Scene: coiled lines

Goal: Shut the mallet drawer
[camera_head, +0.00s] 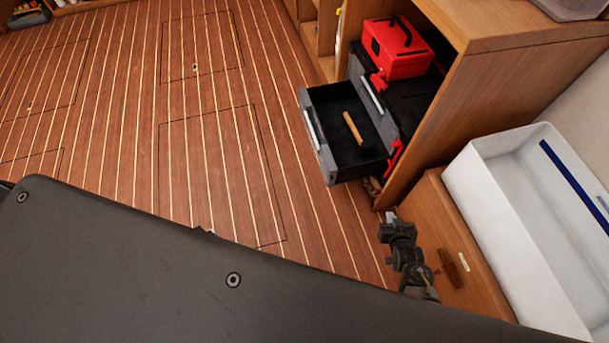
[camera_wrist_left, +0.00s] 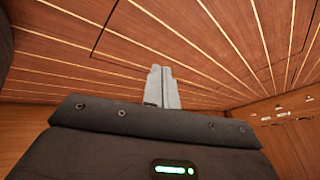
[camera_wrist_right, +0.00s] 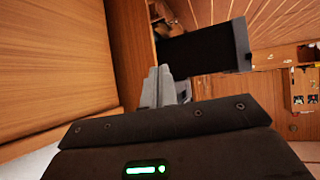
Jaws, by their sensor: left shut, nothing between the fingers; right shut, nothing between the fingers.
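The mallet drawer (camera_head: 322,135) is pulled out of a grey-and-black tool box (camera_head: 368,82) in the wooden cabinet. It has a grey front with a pale handle and a black inside. The mallet (camera_head: 352,128) lies in it, its wooden handle showing. The drawer also shows in the right wrist view (camera_wrist_right: 241,45), beyond my fingers. My right gripper (camera_head: 391,214) is below the drawer in the head view, apart from it; its shut, empty fingers show in the right wrist view (camera_wrist_right: 157,86). My left gripper (camera_wrist_left: 162,86) is shut and empty above the floor, hidden in the head view.
A red case (camera_head: 398,50) sits on the tool box. The wooden cabinet side (camera_head: 445,115) stands right of the drawer. A white bin (camera_head: 505,215) is at the right. The striped wooden floor (camera_head: 215,110) in front of the drawer is clear.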

